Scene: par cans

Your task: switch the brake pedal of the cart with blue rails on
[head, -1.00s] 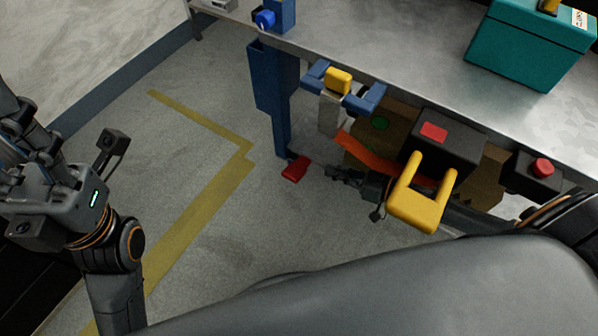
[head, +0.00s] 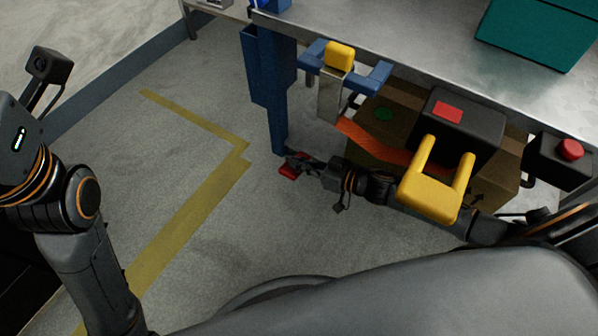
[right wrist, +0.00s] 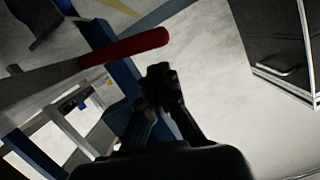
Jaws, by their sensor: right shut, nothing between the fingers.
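A red brake pedal (head: 289,171) sits low at the foot of a blue post (head: 269,95) under the metal top. In the right wrist view the pedal (right wrist: 138,45) is a red-ended grey bar. My right gripper (head: 299,161) is shut and empty, its tips right at the pedal in the head view and partly covering it. In the wrist view the gripper (right wrist: 160,76) tips lie just beside the red end; I cannot tell whether they touch. My left arm's wrist shows at the left edge, but its fingers are out of view.
A metal worktop (head: 400,55) carries a teal box (head: 538,32). A blue bracket with a yellow block (head: 340,56), a black box with a yellow handle (head: 431,193) and a red button (head: 570,149) hang at its edge. Cardboard boxes (head: 495,185) stand below. Floor at left is clear.

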